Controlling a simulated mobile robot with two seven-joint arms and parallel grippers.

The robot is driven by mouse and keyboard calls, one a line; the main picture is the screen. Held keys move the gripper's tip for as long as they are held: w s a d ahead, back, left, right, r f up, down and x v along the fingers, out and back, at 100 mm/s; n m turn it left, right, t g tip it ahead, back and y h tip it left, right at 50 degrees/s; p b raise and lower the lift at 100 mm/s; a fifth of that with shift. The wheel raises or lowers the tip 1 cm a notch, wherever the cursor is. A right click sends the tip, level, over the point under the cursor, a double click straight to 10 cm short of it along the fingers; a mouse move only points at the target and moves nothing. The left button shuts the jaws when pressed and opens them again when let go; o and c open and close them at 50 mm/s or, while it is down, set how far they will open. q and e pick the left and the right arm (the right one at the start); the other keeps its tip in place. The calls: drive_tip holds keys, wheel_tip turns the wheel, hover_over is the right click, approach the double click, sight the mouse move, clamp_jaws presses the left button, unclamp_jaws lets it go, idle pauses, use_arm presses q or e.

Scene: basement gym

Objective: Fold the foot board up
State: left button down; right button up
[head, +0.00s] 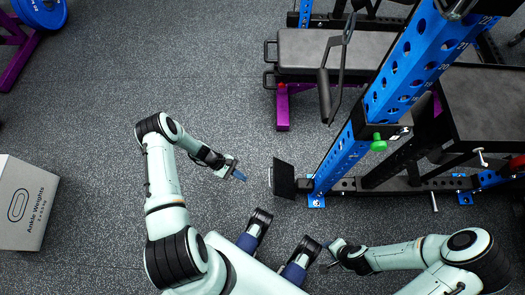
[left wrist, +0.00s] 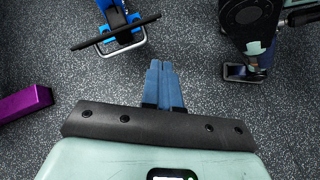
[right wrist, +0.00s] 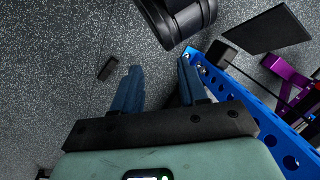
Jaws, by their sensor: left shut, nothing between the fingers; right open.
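The foot board (head: 284,179) is a small black plate at the foot of the blue rack upright, on the left end of the rack's base. In the head view it looks tilted up from the floor. In the left wrist view the foot board (left wrist: 100,37) shows nearly edge-on as a thin dark bar. My left gripper (head: 238,175) is shut and empty, left of the board with a gap between. Its blue fingertips (left wrist: 164,64) are together. My right gripper (head: 332,245) is low, below the board in the picture. Its fingers (right wrist: 160,78) are apart with nothing between them.
The blue rack upright (head: 365,125) rises right of the board. A black padded bench (head: 305,50) stands behind, and another bench (head: 490,95) at right. An ankle-weights box (head: 22,205) sits far left. Floor left of the board is clear.

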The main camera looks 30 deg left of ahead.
use_arm(q)
drive_tip(key=w+a+f+n+t+h+b, duration=0.1)
drive_tip(key=w+a+f+n+t+b, duration=0.1)
drive_tip(key=a+f+n+t+b, duration=0.35)
drive_tip(key=s+f+h+b, duration=0.1)
drive_tip(key=s+f+b, duration=0.1)
drive_tip(key=f, duration=0.3)
drive_tip(key=shift+s+d+n, duration=0.45)
drive_tip(key=shift+s, duration=0.4)
use_arm(e)
drive_tip(key=s+d+f, duration=0.1)
drive_tip(key=s+f, duration=0.1)
drive_tip(key=f, duration=0.4)
drive_tip(key=s+d+f+m, duration=0.1)
drive_tip(key=s+f, duration=0.1)
drive_tip(key=f, duration=0.4)
drive_tip(key=shift+d+g, duration=0.4)
use_arm(q)
drive_tip(key=shift+t, duration=0.25)
use_arm(e)
drive_tip(key=shift+s+f, duration=0.1)
